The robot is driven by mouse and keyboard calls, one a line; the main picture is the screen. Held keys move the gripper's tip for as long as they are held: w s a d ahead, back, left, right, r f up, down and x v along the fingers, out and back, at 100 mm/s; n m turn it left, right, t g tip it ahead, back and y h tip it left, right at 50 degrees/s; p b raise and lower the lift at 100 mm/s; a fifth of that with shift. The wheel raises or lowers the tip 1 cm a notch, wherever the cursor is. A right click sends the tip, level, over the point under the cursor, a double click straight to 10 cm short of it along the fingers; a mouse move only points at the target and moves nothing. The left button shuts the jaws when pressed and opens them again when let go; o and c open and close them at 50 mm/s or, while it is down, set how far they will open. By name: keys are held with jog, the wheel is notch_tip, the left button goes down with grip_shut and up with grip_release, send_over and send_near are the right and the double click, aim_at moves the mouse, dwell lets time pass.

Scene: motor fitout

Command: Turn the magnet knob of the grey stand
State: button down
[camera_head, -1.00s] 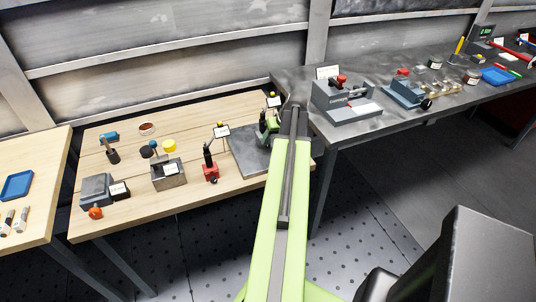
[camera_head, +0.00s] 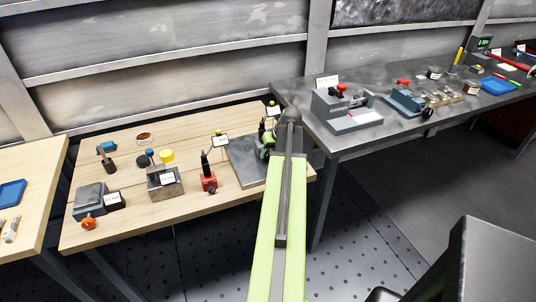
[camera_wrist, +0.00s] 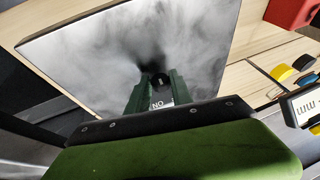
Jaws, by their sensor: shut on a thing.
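In the wrist view my gripper (camera_wrist: 160,84) is closed with its green fingers on either side of a small dark round knob (camera_wrist: 164,80), which has a light mark. A white label reading "NO" shows just below the knob. The grey stand's body is mostly hidden behind the fingers. In the head view my gripper (camera_head: 268,143) is at the back right of the wooden table, over a dark grey plate (camera_head: 242,166). There the knob and most of the stand are hidden by my gripper and arm.
A red-based stand (camera_head: 209,183) with a black post is left of the plate. A grey box (camera_head: 163,187), yellow and black discs, and a grey block with an orange knob (camera_head: 88,223) lie farther left. A higher grey bench (camera_head: 345,138) with fixtures adjoins at the right.

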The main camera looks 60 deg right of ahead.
jog(key=shift+a, duration=0.1)
jog(key=shift+w+a+g+h, duration=0.1)
jog(key=shift+a+g+h, duration=0.1)
jog(key=shift+g+h, duration=0.45)
jog(key=shift+w+a+f+n+g+h, duration=0.1)
jog(key=shift+n+g+h, duration=0.2)
jog(key=shift+g+h, duration=0.35)
jog(key=shift+w+a+n+g+h, duration=0.1)
jog(key=shift+n+g+h, duration=0.2)
jog(key=shift+h, duration=0.5)
jog(key=shift+b, duration=0.3)
jog(key=c, duration=1.1)
grip_release()
jog(key=shift+d, duration=0.1)
